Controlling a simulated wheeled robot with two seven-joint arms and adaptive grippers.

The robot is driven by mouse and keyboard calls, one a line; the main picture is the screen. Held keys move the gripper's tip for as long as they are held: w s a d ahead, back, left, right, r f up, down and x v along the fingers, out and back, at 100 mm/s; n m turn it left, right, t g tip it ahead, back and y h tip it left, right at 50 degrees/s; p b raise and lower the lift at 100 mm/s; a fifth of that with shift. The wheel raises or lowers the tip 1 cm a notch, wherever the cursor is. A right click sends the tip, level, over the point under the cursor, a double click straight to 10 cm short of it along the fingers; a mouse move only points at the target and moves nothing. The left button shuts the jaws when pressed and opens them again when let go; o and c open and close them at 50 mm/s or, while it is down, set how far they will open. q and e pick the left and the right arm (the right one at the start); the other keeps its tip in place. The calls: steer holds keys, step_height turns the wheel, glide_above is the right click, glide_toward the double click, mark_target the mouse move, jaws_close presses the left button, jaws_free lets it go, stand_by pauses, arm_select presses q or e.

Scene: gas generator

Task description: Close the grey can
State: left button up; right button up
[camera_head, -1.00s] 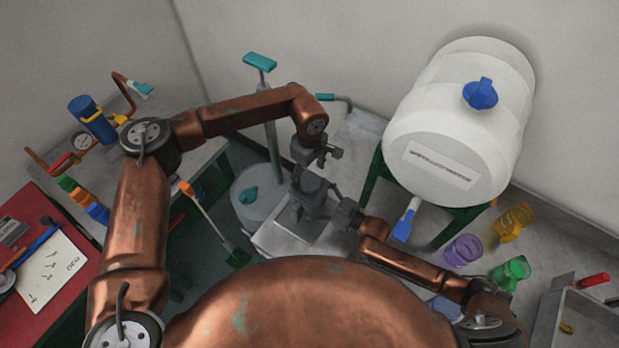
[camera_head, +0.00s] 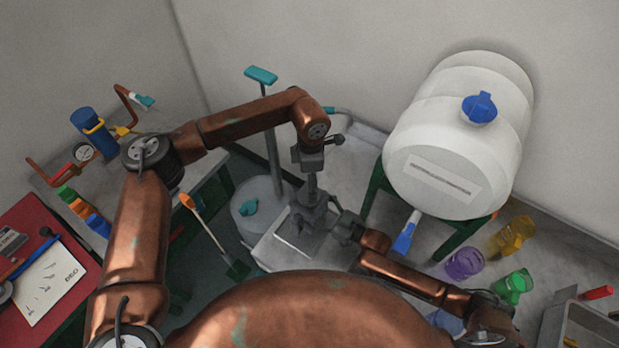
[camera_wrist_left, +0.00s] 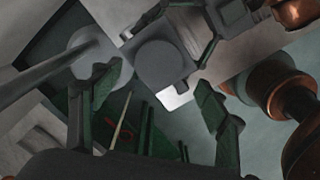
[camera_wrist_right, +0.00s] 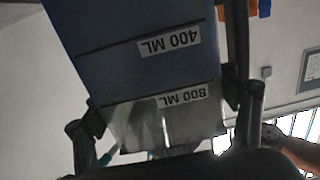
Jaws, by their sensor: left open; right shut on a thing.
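The grey can (camera_head: 312,197) is near the middle of the head view, small and partly hidden by my arms. In the left wrist view the grey can (camera_wrist_left: 130,50) shows a square top with a round grey disc (camera_wrist_left: 160,62); I cannot tell whether the disc is a cap. My right gripper (camera_head: 340,222) is shut on a container with 400 ML and 800 ML labels (camera_wrist_right: 165,95), seemingly this can. My left gripper (camera_head: 311,170) points down above the can. Its fingers are open in the left wrist view (camera_wrist_left: 155,110), with nothing seen clasped between them.
A pump (camera_head: 270,140) rises from a round tub (camera_head: 256,220) left of my left gripper. Purple (camera_head: 464,264), green (camera_head: 513,287) and yellow (camera_head: 510,236) cups stand at right.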

arm_select(q)
steer(key=n, duration=0.3)
steer(key=r+n, duration=0.1)
steer(key=n, duration=0.1)
steer(key=shift+n, duration=0.4)
steer(key=n, duration=0.4)
steer(key=shift+a+r, duration=0.15)
steer(key=shift+r, duration=0.25)
glide_above(306, 212)
steer(key=w+d, duration=0.1)
steer(key=w, duration=0.3)
steer(key=shift+f, duration=4)
steer(key=shift+c, duration=0.6)
steer(key=c, duration=1.1)
